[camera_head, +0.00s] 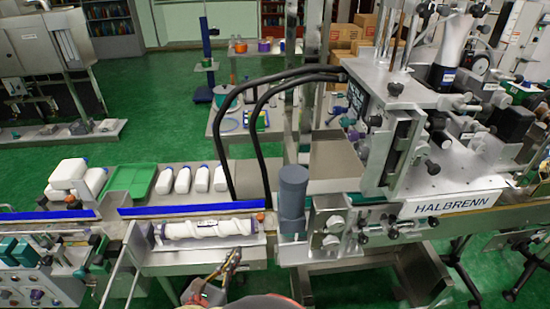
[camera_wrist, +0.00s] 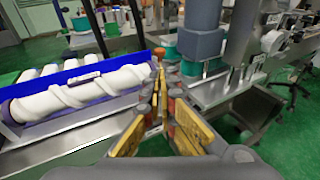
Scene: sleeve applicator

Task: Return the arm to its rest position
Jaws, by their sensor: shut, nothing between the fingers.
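My gripper (camera_head: 234,256) is shut and empty. In the head view it stands at the bottom centre, in front of the metal infeed station. In the wrist view my gripper (camera_wrist: 160,75) shows its yellow finger pads, with the tips together. To its left lies a white spiral-grooved feed screw (camera_head: 208,228); it also shows in the wrist view (camera_wrist: 90,90). The fingers appear apart from the screw. A grey cylinder (camera_head: 293,190) stands to the right of the gripper, and it is close behind the fingertips in the wrist view (camera_wrist: 200,45).
The HALBRENN machine (camera_head: 430,190) fills the right side. A blue rail (camera_head: 185,206) runs along the conveyor. White bottles (camera_head: 200,179) and a green tray (camera_head: 131,179) are behind it. Two black hoses (camera_head: 260,140) arch above the conveyor. Green floor (camera_head: 350,286) shows in front of the machine.

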